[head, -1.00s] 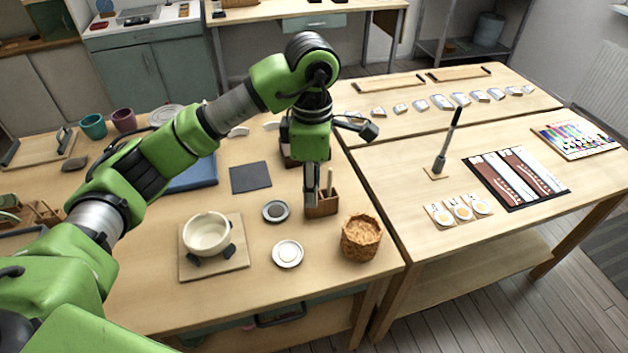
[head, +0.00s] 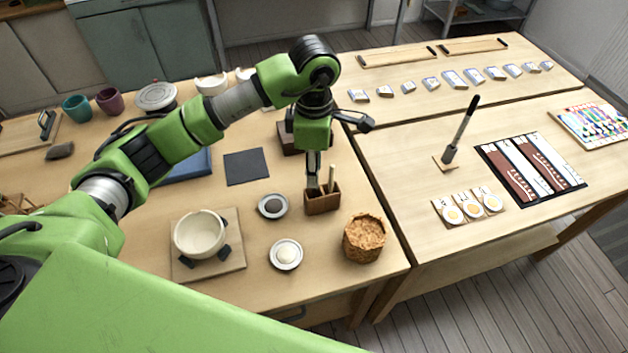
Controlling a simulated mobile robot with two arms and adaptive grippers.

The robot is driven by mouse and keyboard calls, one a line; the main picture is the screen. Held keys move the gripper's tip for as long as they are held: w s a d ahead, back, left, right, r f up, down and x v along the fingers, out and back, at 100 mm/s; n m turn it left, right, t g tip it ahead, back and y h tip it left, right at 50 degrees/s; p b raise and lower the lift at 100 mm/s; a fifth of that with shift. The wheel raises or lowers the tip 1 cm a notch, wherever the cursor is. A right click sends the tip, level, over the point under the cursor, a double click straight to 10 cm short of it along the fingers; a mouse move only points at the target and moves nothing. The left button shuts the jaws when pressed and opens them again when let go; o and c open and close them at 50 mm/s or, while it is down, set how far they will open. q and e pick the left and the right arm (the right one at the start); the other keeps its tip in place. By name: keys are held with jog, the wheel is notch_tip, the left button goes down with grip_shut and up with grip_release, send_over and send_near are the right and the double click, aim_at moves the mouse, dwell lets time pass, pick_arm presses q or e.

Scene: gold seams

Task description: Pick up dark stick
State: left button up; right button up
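My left gripper (head: 313,180) points straight down at a small wooden holder (head: 322,204), with its fingertips at the holder's left part. A pale stick (head: 331,178) stands upright in the holder, just right of the fingers. I cannot make out a dark stick in the holder; the fingers cover its left part. The fingers look close together, but whether they are shut or hold anything is too small to tell. A dark-handled brush (head: 461,130) stands upright on the right table, apart from my gripper. My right gripper is not in view.
A cream bowl (head: 200,234) stands on a board farther left. A dark box (head: 288,140) is behind the gripper.

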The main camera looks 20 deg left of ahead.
aim_at(314, 193)
pick_arm(q)
jog(key=shift+w+a+f, duration=0.1)
jog(key=shift+w+f, duration=0.1)
jog(key=shift+f, duration=0.8)
notch_tip(314, 193, down, 2)
jog(key=shift+f+p, duration=0.15)
jog(key=shift+p, duration=0.9)
notch_tip(314, 193, down, 2)
jog(key=shift+w+f+p, duration=0.15)
jog(key=shift+f+p, duration=0.05)
jog(key=shift+p, duration=0.1)
jog(key=shift+f, duration=0.25)
jog(key=shift+w, duration=0.1)
grip_shut()
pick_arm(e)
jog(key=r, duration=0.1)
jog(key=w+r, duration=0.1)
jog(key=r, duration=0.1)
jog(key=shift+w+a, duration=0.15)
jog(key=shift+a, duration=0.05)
